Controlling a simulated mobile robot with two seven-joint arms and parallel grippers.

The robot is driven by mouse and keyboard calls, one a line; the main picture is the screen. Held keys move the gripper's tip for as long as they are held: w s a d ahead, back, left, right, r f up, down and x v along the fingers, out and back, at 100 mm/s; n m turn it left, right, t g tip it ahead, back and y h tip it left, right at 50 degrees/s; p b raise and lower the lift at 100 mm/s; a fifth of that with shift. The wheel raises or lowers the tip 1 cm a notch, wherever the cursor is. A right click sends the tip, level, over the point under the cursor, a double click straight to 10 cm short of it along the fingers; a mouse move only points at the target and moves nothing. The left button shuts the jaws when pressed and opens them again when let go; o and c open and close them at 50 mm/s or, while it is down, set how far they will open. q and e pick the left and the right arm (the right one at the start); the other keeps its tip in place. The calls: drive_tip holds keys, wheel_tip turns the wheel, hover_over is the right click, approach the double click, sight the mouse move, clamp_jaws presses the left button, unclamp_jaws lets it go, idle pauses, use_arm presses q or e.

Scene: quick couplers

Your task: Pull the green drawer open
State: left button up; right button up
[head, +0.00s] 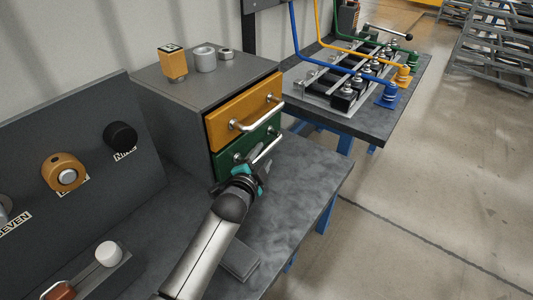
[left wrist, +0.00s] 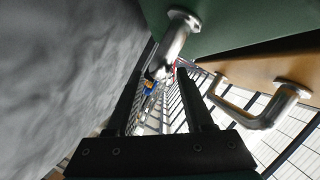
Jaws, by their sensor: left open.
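The green drawer (head: 226,160) is the lower drawer of a grey cabinet, and its front looks level with the orange drawer above. Its silver bar handle (head: 268,147) is partly hidden by my left gripper (head: 259,163) in the head view. My left gripper is open and close to the handle. In the left wrist view the green front (left wrist: 235,22) is at the top, and the handle (left wrist: 171,45) reaches down toward the gap between my fingers (left wrist: 160,80). I cannot tell if they touch it. My right gripper is not in view.
The orange drawer (head: 225,123) with its own handle (head: 255,118) is just above. An orange block (head: 173,66), a grey ring (head: 205,59) and a nut stand on the cabinet. A panel with knobs (head: 64,172) is at left. The grey bench (head: 305,185) is clear right of the cabinet.

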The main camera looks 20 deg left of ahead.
use_arm(q)
drive_tip(key=shift+b+x, duration=0.55)
drive_tip(key=shift+x, duration=1.5)
clamp_jaws()
